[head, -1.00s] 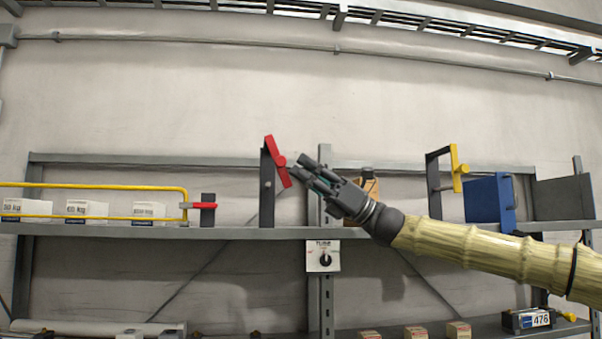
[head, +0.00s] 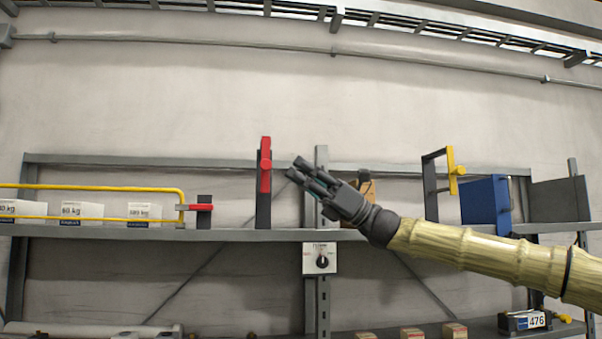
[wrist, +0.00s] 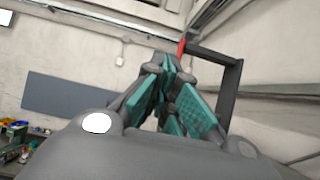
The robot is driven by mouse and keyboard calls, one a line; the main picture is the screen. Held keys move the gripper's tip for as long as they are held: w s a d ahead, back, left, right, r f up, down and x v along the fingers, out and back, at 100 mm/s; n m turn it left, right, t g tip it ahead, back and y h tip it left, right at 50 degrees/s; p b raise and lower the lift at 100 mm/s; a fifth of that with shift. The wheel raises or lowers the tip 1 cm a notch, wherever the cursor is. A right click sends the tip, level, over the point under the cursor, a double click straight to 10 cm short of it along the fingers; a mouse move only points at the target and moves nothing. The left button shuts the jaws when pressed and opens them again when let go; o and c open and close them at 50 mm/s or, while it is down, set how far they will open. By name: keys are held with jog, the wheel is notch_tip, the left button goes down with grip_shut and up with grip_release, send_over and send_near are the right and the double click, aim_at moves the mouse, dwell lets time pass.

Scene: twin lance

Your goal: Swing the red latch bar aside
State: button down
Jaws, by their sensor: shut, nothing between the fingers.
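The red latch bar (head: 265,165) stands nearly upright on a dark post (head: 263,208) on the shelf in the head view. In the wrist view, a small part of the red bar (wrist: 181,47) shows beyond the fingertips, beside a dark frame (wrist: 232,85). My gripper (head: 300,170) is shut and empty. Its fingertips are just right of the red bar, with a small gap in the head view. In the wrist view, the teal finger pads (wrist: 165,75) come together at the tips. The fingers hide part of the bar there.
A yellow bar on a second dark frame (head: 453,171) stands to the right, by a blue panel (head: 486,203). A red-handled latch (head: 201,207) and a yellow rail (head: 100,187) guard white boxes on the left. A dial box (head: 320,258) hangs below the shelf (head: 400,233).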

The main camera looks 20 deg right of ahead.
aim_at(266, 171)
jog(key=a+b, duration=0.1)
jog(key=a+f, duration=0.1)
jog(key=a+f+b, duration=0.1)
jog(key=shift+w+a+f+b, duration=0.2)
jog(key=shift+a+f+b, duration=0.05)
jog(key=shift+a+b, duration=0.15)
notch_tip(266, 171, down, 9)
jog(key=d+b, duration=0.2)
jog(key=b, duration=0.1)
jog(key=shift+s+d+b, duration=0.15)
jog(key=shift+d+b, duration=0.1)
jog(key=shift+b, duration=0.1)
